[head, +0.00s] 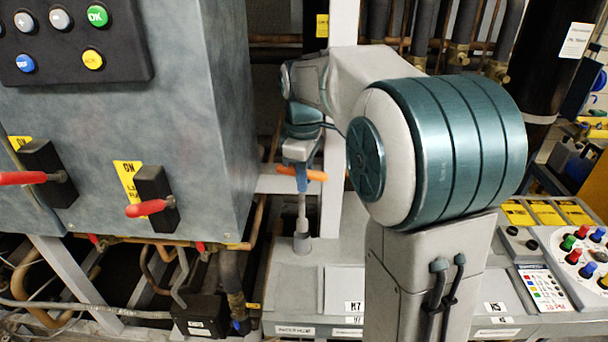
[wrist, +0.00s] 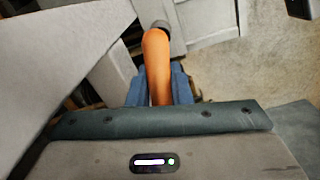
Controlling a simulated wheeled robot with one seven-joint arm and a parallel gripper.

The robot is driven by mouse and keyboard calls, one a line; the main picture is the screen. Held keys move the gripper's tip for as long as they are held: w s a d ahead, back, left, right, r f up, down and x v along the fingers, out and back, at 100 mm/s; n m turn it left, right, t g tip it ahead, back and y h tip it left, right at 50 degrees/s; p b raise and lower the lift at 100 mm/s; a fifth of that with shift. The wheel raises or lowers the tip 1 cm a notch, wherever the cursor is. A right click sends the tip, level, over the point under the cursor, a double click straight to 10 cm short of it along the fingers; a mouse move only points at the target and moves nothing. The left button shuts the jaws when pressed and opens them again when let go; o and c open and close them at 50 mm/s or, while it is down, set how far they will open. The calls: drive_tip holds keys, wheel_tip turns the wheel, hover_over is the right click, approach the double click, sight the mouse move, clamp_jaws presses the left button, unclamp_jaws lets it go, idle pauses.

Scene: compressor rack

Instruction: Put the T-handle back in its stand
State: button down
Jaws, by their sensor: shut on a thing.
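The T-handle has an orange crossbar (head: 314,175) and a grey shaft (head: 301,212) hanging upright below it. My gripper (head: 301,182) points down and its blue fingers are shut on the orange bar. In the wrist view the orange bar (wrist: 158,68) runs between my two blue fingers (wrist: 159,92), with a grey piece at its far end. In the head view the shaft's lower end meets a wider grey cylinder (head: 301,243) above the grey bench. I cannot tell whether that cylinder is the stand or how far the shaft sits in it.
A grey cabinet (head: 205,120) with red-handled levers (head: 150,207) stands to the left of my gripper. A white post (head: 332,190) rises just to its right. Pipes and a black box (head: 200,316) lie below left. A button panel (head: 580,262) is at the right.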

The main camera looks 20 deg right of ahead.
drive_tip(key=shift+f+b, duration=1.25)
drive_tip(key=shift+f, duration=0.75)
drive_tip(key=shift+f+b, duration=1)
drive_tip(key=shift+f, duration=0.7)
drive_tip(key=c, duration=1.2)
unclamp_jaws()
drive_tip(key=shift+c, duration=0.2)
wheel_tip(320, 180, up, 14)
drive_tip(key=shift+a+f, duration=0.1)
drive_tip(key=shift+a, duration=0.05)
